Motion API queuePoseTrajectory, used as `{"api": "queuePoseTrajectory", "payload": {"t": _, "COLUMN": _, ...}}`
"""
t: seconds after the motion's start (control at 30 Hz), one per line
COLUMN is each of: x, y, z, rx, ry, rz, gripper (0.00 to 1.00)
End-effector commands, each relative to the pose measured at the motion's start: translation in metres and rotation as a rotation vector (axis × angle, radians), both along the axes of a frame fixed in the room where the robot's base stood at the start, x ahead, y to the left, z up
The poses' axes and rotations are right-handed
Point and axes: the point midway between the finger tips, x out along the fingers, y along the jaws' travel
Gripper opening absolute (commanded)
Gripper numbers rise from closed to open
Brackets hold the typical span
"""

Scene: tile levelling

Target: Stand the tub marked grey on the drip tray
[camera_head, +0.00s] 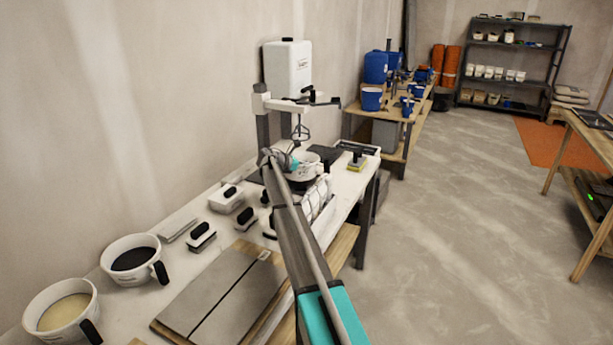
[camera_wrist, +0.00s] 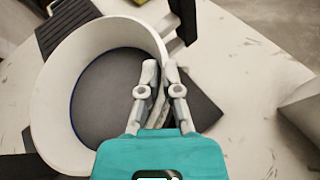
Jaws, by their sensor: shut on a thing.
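A white tub (camera_wrist: 48,95) with a grey inside fills the left of the wrist view. My gripper (camera_wrist: 162,78) is shut on its wall at the right side, with the fingers over the rim. In the head view this tub (camera_head: 305,173) is below the mixing stand, partly hidden by my arm. No marking on it can be read. A dark flat piece, perhaps the drip tray (camera_wrist: 203,108), shows under and around the tub. I cannot tell whether the tub touches it. A dark patch (camera_head: 325,153) also shows beside the tub in the head view.
A tub with dark contents (camera_head: 131,260) and one with beige contents (camera_head: 62,310) stand at the near left of the bench. Several black-handled floats (camera_head: 202,236) and a grey tile board (camera_head: 215,300) lie nearby. The mixing stand (camera_head: 262,125) rises behind the tub. A yellow sponge float (camera_head: 357,161) lies right.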

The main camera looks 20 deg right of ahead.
Motion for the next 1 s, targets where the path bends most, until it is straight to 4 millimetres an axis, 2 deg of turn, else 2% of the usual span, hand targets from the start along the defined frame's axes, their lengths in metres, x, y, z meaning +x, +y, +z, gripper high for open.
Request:
{"api": "queuePoseTrajectory", "payload": {"t": 0.03, "x": 0.000, "y": 0.000, "z": -0.008, "rx": -0.002, "ry": -0.001, "rz": 0.000, "gripper": 0.00}}
{"api": "queuePoseTrajectory", "payload": {"t": 0.3, "x": 0.000, "y": -0.001, "z": -0.029, "rx": -0.002, "ry": -0.001, "rz": -0.001, "gripper": 0.00}}
{"api": "queuePoseTrajectory", "payload": {"t": 0.77, "x": 0.000, "y": -0.001, "z": -0.033, "rx": -0.002, "ry": -0.001, "rz": -0.001, "gripper": 0.00}}
{"api": "queuePoseTrajectory", "payload": {"t": 0.8, "x": -0.001, "y": -0.001, "z": -0.033, "rx": 0.000, "ry": 0.000, "rz": -0.001, "gripper": 0.09}}
{"api": "queuePoseTrajectory", "payload": {"t": 0.9, "x": -0.001, "y": -0.002, "z": -0.033, "rx": 0.000, "ry": 0.000, "rz": -0.001, "gripper": 0.28}}
{"api": "queuePoseTrajectory", "payload": {"t": 1.0, "x": -0.001, "y": -0.002, "z": -0.033, "rx": 0.000, "ry": 0.000, "rz": -0.001, "gripper": 0.43}}
